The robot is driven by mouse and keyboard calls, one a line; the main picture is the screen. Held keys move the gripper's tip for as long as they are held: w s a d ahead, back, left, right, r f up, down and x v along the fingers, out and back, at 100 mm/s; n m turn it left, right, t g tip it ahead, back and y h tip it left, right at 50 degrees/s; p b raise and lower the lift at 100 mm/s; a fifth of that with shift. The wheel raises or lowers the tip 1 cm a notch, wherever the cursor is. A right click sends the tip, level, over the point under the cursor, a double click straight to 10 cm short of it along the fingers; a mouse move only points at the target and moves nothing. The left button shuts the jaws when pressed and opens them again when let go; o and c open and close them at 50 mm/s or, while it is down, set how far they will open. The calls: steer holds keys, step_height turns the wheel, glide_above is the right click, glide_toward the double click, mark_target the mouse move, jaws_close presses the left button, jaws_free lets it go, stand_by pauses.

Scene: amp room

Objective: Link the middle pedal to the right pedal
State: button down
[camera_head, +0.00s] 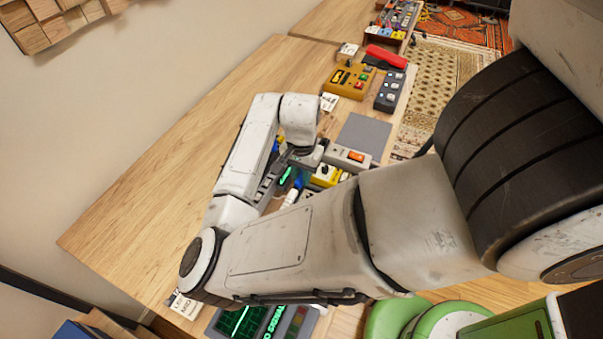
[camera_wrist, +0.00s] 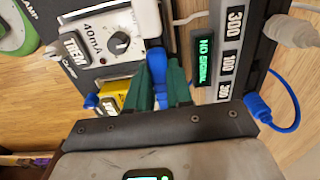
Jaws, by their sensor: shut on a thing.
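My gripper (camera_wrist: 158,88) is shut on a blue plug (camera_wrist: 156,64) in the wrist view. In the head view my arm covers much of the board, with the yellow pedal (camera_head: 325,176) partly visible. I cannot tell which pedal is middle or right.
A power unit (camera_wrist: 230,65) with a NO SIGNAL display and 300 and 100 labels stands at right in the wrist view, with a blue cable (camera_wrist: 297,100) beside it. In the head view, a mustard pedal (camera_head: 350,80) and other boxes stand farther back. The table's left (camera_head: 150,190) is clear.

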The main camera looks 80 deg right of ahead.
steer(key=shift+f, duration=0.1)
stand_by(0.3)
steer(key=c, duration=0.9)
jaws_free()
steer(key=shift+c, duration=0.2)
steer(key=shift+o, duration=0.4)
steer(key=o, duration=0.3)
